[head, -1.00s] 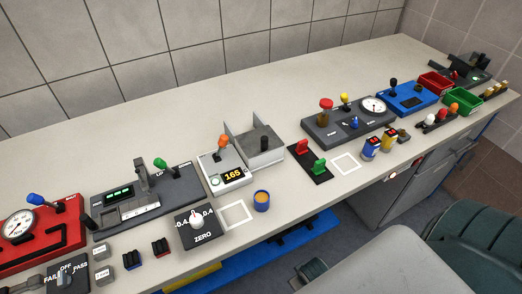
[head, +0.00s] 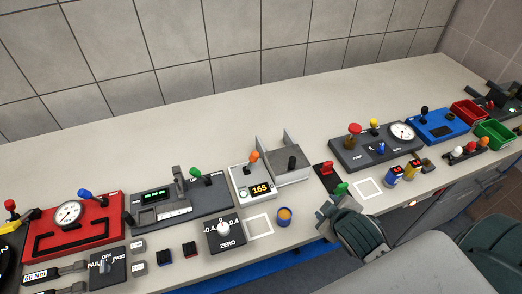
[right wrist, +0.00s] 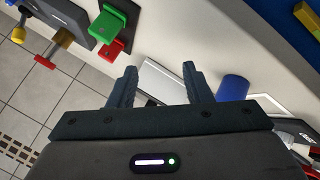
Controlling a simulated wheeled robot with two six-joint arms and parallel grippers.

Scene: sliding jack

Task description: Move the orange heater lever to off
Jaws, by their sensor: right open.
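The orange heater lever (head: 253,157) stands up from a white heater box (head: 240,181) with a lit display reading 165, near the middle of the bench in the head view. Its on and off marks are too small to read. My right gripper (head: 335,214) is at the bench's front edge, to the right of and nearer than the heater box, apart from the lever. In the right wrist view its two fingers (right wrist: 158,82) are spread with nothing between them. The lever is not seen in that view. My left gripper is not in view.
A grey metal bracket (head: 290,177) stands right of the heater box. A blue cup (head: 284,218), a white square outline (head: 259,226) and the ZERO dial (head: 225,232) lie in front. Red and green blocks (head: 340,189) are close to my right gripper. The bench's back strip is clear.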

